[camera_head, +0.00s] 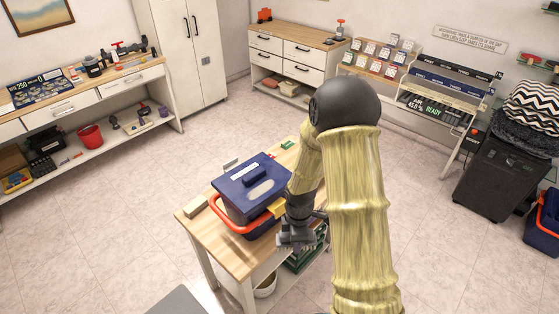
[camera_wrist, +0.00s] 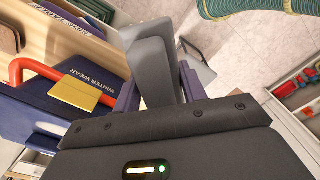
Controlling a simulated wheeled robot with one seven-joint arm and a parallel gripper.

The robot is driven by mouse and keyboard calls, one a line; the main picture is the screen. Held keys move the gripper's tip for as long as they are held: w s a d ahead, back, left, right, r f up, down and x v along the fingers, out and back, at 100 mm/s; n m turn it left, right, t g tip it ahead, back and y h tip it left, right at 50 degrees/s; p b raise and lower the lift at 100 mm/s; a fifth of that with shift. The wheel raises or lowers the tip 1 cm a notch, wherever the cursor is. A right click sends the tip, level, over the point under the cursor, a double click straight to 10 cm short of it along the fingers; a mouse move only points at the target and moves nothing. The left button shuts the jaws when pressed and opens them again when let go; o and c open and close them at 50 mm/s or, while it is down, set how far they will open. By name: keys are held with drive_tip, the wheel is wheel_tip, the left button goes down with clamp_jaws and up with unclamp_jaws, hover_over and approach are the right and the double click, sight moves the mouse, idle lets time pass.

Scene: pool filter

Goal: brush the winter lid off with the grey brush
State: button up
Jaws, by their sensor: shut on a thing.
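A dark blue box with a blue lid (camera_head: 255,182) stands on the small wooden table. The lid is on, with a white label and a pale, dusty-looking patch on top. An orange-red handle (camera_head: 240,227) and a yellow tab (camera_head: 277,207) are at its side. The wrist view shows the tab (camera_wrist: 80,93) beside the words "WINTER WEAR". My gripper (camera_head: 296,228) is just right of the box, lower than the lid top. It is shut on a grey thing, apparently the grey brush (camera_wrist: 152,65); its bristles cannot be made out. My arm hides part of the table.
Counters line the back and left walls. A dark bin (camera_head: 508,175) stands at right. The tiled floor is mostly clear.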

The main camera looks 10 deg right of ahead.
drive_tip(key=w+f+m+b, duration=0.3)
drive_tip(key=f+m, duration=0.9)
drive_tip(key=m, duration=0.4)
drive_tip(key=shift+w+d+f+m+b, duration=0.15)
drive_tip(key=shift+w+f+m+b, duration=0.2)
drive_tip(key=shift+w+b, duration=0.1)
